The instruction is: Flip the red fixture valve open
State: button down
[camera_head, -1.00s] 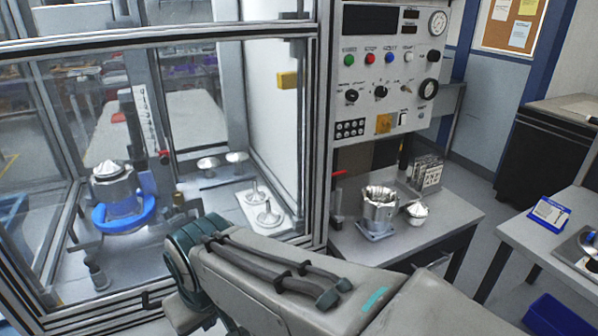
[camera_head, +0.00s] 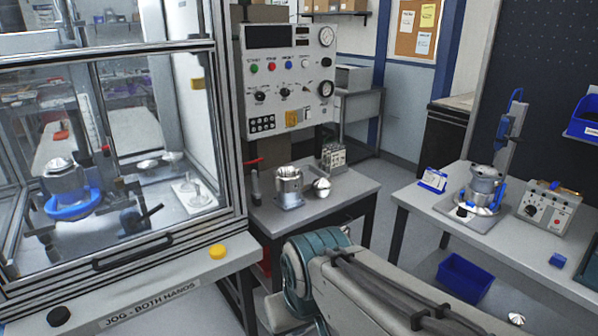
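A red lever (camera_head: 252,161) sits on top of a grey upright post on the small bench below the control panel, lying roughly level. Another small red handle (camera_head: 106,149) shows behind the glass of the enclosure at the left. I cannot tell from the view which of them is the fixture valve. A machined metal housing (camera_head: 288,187) stands on the bench just right of the first lever. My gripper is not in view; only my arm's links show at the bottom, in front of the bench.
The glazed enclosure (camera_head: 231,130) closes off the left side. The control panel (camera_head: 289,80) stands above the small bench (camera_head: 335,203). A right-hand table (camera_head: 520,249) bears a housing on a fixture (camera_head: 484,190) and a control box (camera_head: 548,206). A blue bin (camera_head: 466,278) lies low beside it.

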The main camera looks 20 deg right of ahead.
aim_at(262, 159)
jog(key=z, duration=0.6)
jog(key=i, duration=1.1)
jog(key=k, duration=0.7)
jog(key=z, duration=0.85)
jog(key=i, duration=1.35)
jog(key=u, duration=0.95)
jog(key=i, duration=0.45)
jog(key=u, duration=0.55)
